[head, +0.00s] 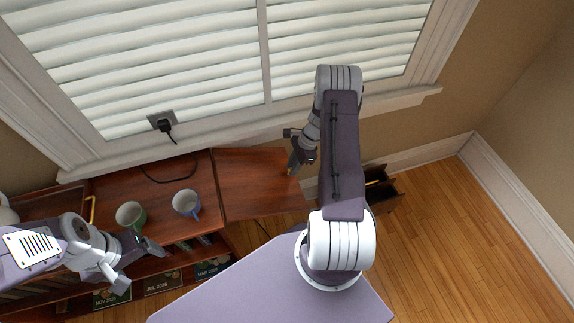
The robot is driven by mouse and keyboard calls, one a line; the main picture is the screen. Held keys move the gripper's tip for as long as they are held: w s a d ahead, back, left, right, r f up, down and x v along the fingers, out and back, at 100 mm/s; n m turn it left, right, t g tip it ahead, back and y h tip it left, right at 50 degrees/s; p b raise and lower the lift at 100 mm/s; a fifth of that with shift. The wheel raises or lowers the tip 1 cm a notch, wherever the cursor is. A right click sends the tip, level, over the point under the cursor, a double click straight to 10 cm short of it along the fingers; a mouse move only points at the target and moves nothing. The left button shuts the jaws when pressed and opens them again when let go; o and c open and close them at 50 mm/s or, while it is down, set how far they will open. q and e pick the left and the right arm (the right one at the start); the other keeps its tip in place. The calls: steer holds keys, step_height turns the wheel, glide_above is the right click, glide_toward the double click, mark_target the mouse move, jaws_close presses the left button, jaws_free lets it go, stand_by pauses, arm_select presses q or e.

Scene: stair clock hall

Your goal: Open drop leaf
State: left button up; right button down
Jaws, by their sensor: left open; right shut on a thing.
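The drop leaf (262,185) is a reddish-brown wooden panel at the right end of the wooden cabinet top (165,200). It stands out to the side, looking close to level with the top; its exact tilt is hard to tell. My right gripper (292,168) is at the leaf's far right edge, shut on a small brass-coloured part there, mostly hidden by the fingers. My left gripper (137,264) is open and empty, in front of the cabinet's front edge, below the mugs.
A green mug (130,215) and a blue mug (186,203) stand on the cabinet top. A small dark open box (382,190) is on the floor to the right. Wooden floor (470,240) is clear further right.

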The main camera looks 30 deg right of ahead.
arm_select(q)
step_height(320, 180, up, 10)
steer(key=p, duration=0.8)
steer(key=shift+d, duration=0.2)
arm_select(e)
step_height(320, 180, up, 10)
steer(key=h, duration=0.1)
steer(key=shift+a, duration=0.3)
steer(key=shift+w+r, duration=0.1)
steer(key=c, duration=1.5)
jaws_free()
steer(key=shift+o, duration=1.1)
steer(key=shift+w+a+r, duration=0.1)
steer(key=shift+a, duration=0.1)
arm_select(q)
steer(key=shift+a+f, duration=0.1)
steer(key=shift+a, duration=0.1)
arm_select(e)
steer(key=w+v, duration=0.1)
steer(key=v, duration=0.8)
steer(key=shift+s+a, duration=0.2)
steer(key=shift+s, duration=0.15)
